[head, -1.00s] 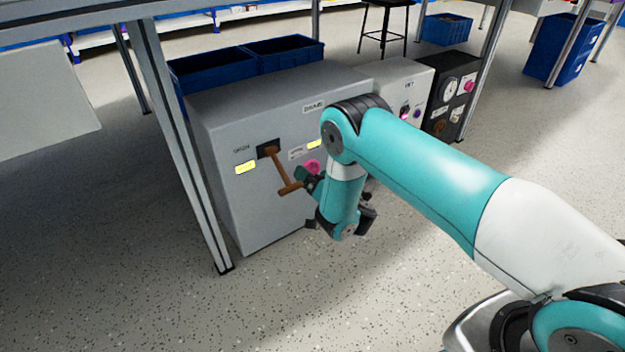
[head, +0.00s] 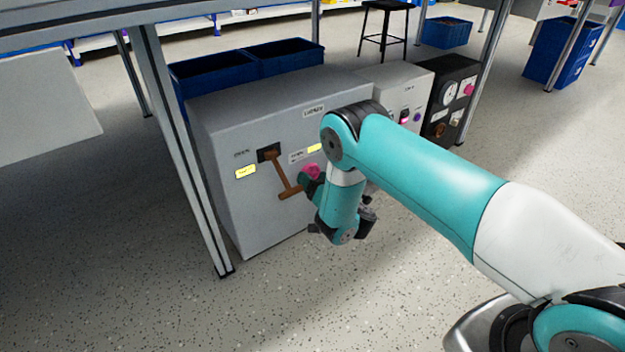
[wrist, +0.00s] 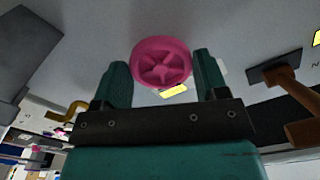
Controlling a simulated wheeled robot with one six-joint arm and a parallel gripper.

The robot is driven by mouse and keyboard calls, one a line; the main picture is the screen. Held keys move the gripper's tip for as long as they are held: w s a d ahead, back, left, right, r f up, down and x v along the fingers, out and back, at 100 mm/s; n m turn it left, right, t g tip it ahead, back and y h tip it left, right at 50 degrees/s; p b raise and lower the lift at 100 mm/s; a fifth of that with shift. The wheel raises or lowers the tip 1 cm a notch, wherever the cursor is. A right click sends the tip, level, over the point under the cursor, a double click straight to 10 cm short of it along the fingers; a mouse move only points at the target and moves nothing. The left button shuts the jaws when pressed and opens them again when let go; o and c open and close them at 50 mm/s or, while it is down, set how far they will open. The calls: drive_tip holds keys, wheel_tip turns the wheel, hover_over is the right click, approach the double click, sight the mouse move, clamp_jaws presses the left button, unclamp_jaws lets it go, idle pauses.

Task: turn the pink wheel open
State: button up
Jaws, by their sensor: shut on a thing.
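The pink wheel (head: 311,171) is a spoked round handle on the front of a grey cabinet (head: 262,210), beside my wrist in the head view. In the wrist view the pink wheel (wrist: 162,63) sits between the two teal fingers of my gripper (wrist: 163,68). My gripper is shut on the wheel, one finger on either side of its rim. In the head view my arm and wrist hide most of the gripper.
A brown T-shaped lever (head: 284,176) juts from the cabinet just left of the wheel and also shows at right in the wrist view (wrist: 292,98). A table leg (head: 190,150) stands left. Blue bins (head: 250,62) sit behind the cabinet. The floor in front is clear.

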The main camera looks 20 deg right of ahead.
drive_tip(key=n+p, duration=0.1)
drive_tip(key=n, duration=0.8)
drive_tip(key=shift+r+n, duration=0.15)
drive_tip(key=shift+n, duration=0.25)
drive_tip(key=n, duration=0.4)
drive_tip(key=shift+d+n, duration=0.1)
drive_tip(key=shift+n, duration=0.2)
drive_tip(key=n, duration=0.4)
drive_tip(key=shift+p, duration=0.4)
drive_tip(key=shift+n, duration=0.4)
drive_tip(key=o, duration=0.9)
drive_tip(key=shift+w, duration=0.1)
